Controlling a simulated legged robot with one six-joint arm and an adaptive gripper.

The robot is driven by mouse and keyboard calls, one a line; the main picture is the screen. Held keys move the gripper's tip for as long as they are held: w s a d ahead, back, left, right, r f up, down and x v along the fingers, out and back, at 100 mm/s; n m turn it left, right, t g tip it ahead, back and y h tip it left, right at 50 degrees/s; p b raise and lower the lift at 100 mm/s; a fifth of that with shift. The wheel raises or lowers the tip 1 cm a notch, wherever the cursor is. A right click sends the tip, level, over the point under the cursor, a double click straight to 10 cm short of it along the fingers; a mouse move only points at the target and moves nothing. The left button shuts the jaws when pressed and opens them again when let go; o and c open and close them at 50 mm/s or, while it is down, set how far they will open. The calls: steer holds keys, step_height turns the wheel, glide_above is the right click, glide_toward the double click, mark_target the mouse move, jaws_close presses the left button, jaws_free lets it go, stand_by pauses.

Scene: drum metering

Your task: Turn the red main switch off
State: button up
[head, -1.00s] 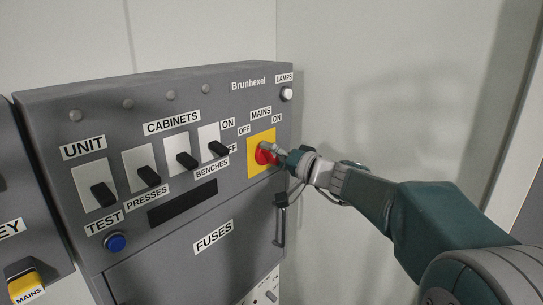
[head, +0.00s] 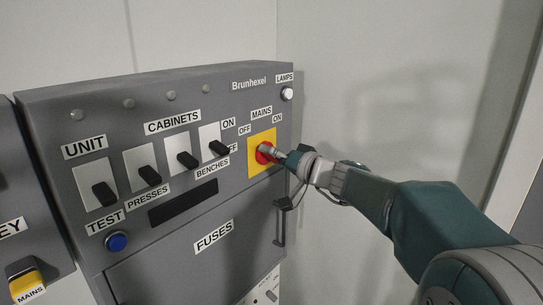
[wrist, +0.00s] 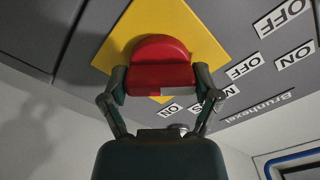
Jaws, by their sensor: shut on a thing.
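The red main switch (head: 262,158) sits on a yellow square plate (head: 254,168) at the right of the grey Brunhexel panel. OFF is printed at the plate's upper left and ON at its upper right. My gripper (head: 269,152) is at the switch and partly covers it. In the wrist view my gripper (wrist: 161,82) has one finger on each side of the red handle (wrist: 160,50), shut on it. The plate (wrist: 190,25) shows behind the handle. The handle's exact angle is hard to tell in the head view.
Several black switches (head: 187,160) stand left of the plate, and a blue TEST button (head: 116,242) is lower left. A white lamp (head: 286,94) is above right. A dark vertical handle (head: 281,222) hangs below the plate. Free space lies before the wall at right.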

steer(key=o, duration=1)
steer(key=shift+f, duration=0.35)
steer(key=shift+c, duration=0.2)
steer(key=shift+r, duration=0.1)
steer(key=v, duration=1.1)
steer(key=shift+s+d, duration=0.25)
steer(key=shift+d, duration=0.1)
steer(key=shift+a, duration=0.1)
